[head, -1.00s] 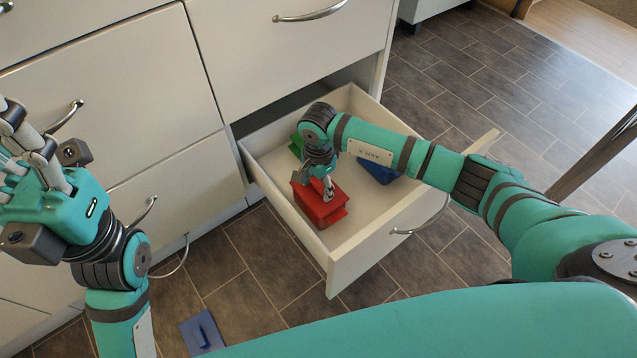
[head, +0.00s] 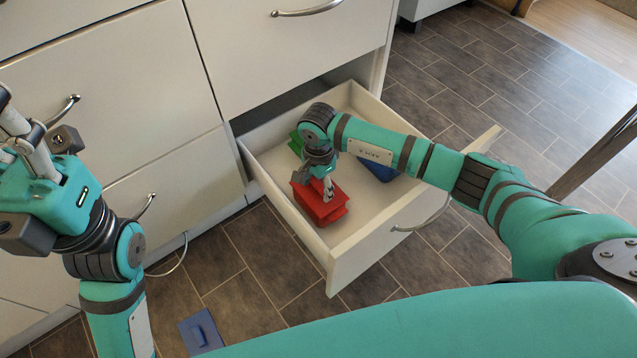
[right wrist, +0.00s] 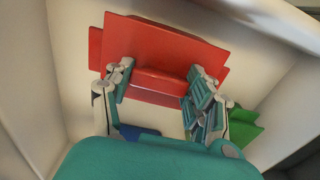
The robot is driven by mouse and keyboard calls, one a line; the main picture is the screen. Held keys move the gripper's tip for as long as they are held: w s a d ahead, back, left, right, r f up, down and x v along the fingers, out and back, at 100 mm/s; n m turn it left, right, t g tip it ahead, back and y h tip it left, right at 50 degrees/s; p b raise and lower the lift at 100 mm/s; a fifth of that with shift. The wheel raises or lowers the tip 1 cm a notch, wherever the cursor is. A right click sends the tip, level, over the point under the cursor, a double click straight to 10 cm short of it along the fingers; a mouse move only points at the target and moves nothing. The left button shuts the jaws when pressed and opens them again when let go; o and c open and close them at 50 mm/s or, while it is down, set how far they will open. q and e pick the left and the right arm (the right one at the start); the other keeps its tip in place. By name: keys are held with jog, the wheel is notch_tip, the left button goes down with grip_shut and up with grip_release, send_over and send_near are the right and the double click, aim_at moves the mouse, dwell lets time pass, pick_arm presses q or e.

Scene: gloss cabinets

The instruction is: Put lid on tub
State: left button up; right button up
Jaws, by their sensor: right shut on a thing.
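A red lid (right wrist: 165,60) with a raised grip block (right wrist: 160,84) shows in the right wrist view. My right gripper (right wrist: 162,88) is shut on that block. The lid lies over a red tub (head: 316,209) in the front part of the open drawer. Lid and tub edges look offset from each other; I cannot tell whether the lid is seated or just above the rim. In the head view, my right gripper (head: 328,186) points down at the red pieces and partly hides them. My left gripper (head: 22,135) is raised at the left edge, away from the drawer; its finger opening is unclear.
The open drawer (head: 356,238) has low white walls around the red pieces. A green piece (head: 296,144) and a blue piece (head: 379,171) lie farther back in it. A blue lid-like piece (head: 201,333) lies on the floor. Cabinet fronts (head: 110,85) stand at the left.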

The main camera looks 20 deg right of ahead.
jog(key=shift+f, duration=0.1)
jog(key=o, duration=1.2)
notch_tip(320, 180, up, 12)
jog(key=shift+r, duration=0.1)
dwell(0.3)
